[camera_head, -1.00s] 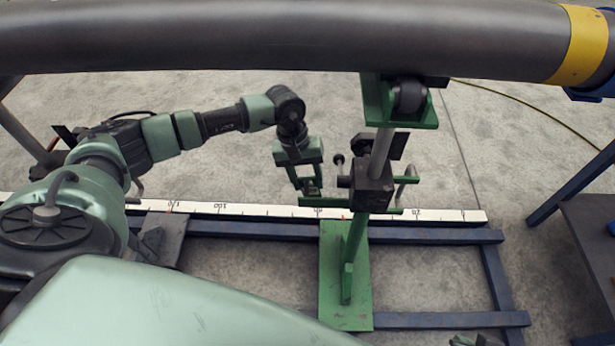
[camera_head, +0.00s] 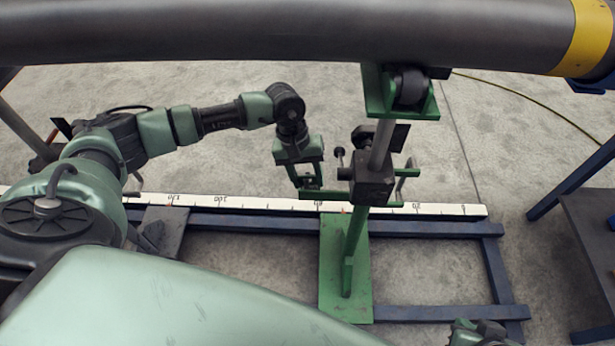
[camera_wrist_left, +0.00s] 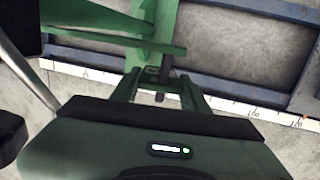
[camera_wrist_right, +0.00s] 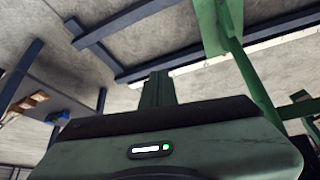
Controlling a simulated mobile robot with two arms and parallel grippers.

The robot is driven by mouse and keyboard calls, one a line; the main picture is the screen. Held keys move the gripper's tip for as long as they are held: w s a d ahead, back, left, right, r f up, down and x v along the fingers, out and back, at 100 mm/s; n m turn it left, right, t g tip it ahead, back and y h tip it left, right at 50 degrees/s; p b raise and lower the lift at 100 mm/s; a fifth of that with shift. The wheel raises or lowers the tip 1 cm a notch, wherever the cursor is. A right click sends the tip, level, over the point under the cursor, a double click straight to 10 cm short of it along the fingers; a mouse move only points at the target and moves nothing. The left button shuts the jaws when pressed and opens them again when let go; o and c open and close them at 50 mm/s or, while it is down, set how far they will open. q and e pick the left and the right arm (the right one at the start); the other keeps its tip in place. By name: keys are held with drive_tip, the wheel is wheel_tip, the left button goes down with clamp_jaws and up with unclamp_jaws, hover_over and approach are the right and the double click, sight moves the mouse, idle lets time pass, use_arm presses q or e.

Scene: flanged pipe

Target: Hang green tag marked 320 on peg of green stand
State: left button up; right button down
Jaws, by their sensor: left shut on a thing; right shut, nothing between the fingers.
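The green stand has a base plate (camera_head: 335,282), a post with a dark clamp block (camera_head: 373,187) and a roller head (camera_head: 408,90) under the pipe. My left gripper (camera_head: 311,187) is at the crossbar's left end, shut on a small green piece, apparently the tag. The piece shows between the fingertips in the left wrist view (camera_wrist_left: 152,73). Its marking is unreadable, and contact with the stand is unclear. My right gripper (camera_wrist_right: 157,88) is shut and empty; part of it shows at the head view's bottom edge (camera_head: 478,333).
A large grey pipe (camera_head: 280,35) with a yellow band (camera_head: 580,38) crosses the top. A white ruler (camera_head: 255,206) lies along the blue floor frame (camera_head: 430,231). A dark table (camera_head: 592,235) stands at the right. The concrete floor behind the stand is clear.

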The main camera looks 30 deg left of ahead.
drive_tip(key=shift+s+a, duration=0.1)
drive_tip(key=shift+s, duration=0.05)
use_arm(q)
drive_tip(key=o, duration=1.4)
use_arm(e)
drive_tip(key=shift+f, duration=0.1)
use_arm(q)
drive_tip(key=p+v, duration=0.1)
drive_tip(key=v, duration=0.6)
drive_tip(key=shift+a+r, duration=0.1)
drive_tip(key=shift+r, duration=0.3)
use_arm(e)
drive_tip(key=s, duration=0.1)
drive_tip(key=s+d+g, duration=0.1)
drive_tip(key=s, duration=0.1)
drive_tip(key=s+g, duration=0.1)
drive_tip(key=shift+s+d+f+h, duration=0.25)
drive_tip(key=shift+s+h, duration=0.05)
use_arm(q)
drive_tip(key=shift+s, duration=0.1)
